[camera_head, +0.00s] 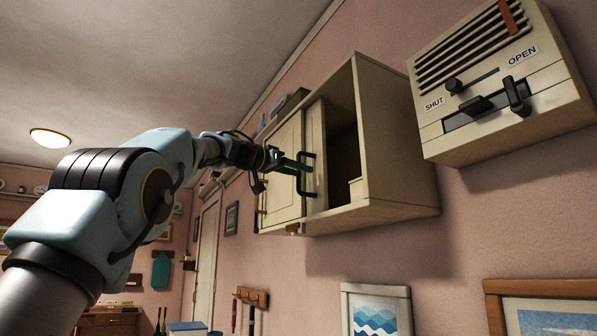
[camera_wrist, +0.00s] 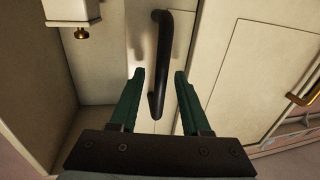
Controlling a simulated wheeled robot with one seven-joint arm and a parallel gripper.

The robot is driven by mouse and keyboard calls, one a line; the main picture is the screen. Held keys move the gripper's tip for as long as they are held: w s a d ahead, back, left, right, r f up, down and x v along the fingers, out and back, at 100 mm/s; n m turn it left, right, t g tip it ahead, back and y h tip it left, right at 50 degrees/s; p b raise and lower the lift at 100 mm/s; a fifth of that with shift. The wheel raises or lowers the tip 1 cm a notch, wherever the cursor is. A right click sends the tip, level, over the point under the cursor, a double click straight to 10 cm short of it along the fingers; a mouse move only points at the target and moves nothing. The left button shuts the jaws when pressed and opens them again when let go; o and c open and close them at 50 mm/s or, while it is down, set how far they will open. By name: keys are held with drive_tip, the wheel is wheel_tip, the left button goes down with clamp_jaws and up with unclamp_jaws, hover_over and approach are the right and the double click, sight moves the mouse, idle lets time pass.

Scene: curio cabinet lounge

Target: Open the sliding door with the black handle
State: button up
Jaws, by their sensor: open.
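The cream wall cabinet (camera_head: 395,135) has its right part uncovered, showing a dark interior. The sliding door with the black handle (camera_head: 315,140) stands toward the left, beside the panel with a brass handle (camera_head: 283,175). The black handle (camera_head: 306,188) is an upright bar on that door; in the wrist view the handle (camera_wrist: 162,50) runs between my fingers. My gripper (camera_head: 303,165) is open at the handle, with one green finger on each side of it in the wrist view (camera_wrist: 159,76). I cannot tell whether either finger touches it.
A control box (camera_head: 500,75) with SHUT and OPEN labels and a lever hangs on the wall at the right. A small box with a brass knob (camera_wrist: 81,33) sits inside the cabinet. Framed pictures (camera_head: 377,312) hang below.

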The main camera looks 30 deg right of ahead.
drive_tip(key=shift+a, duration=0.1)
drive_tip(key=s+a+b, duration=0.1)
drive_tip(key=a+b, duration=0.4)
drive_tip(key=a, duration=0.5)
drive_tip(key=shift+s+a, duration=0.25)
drive_tip(key=shift+s, duration=0.05)
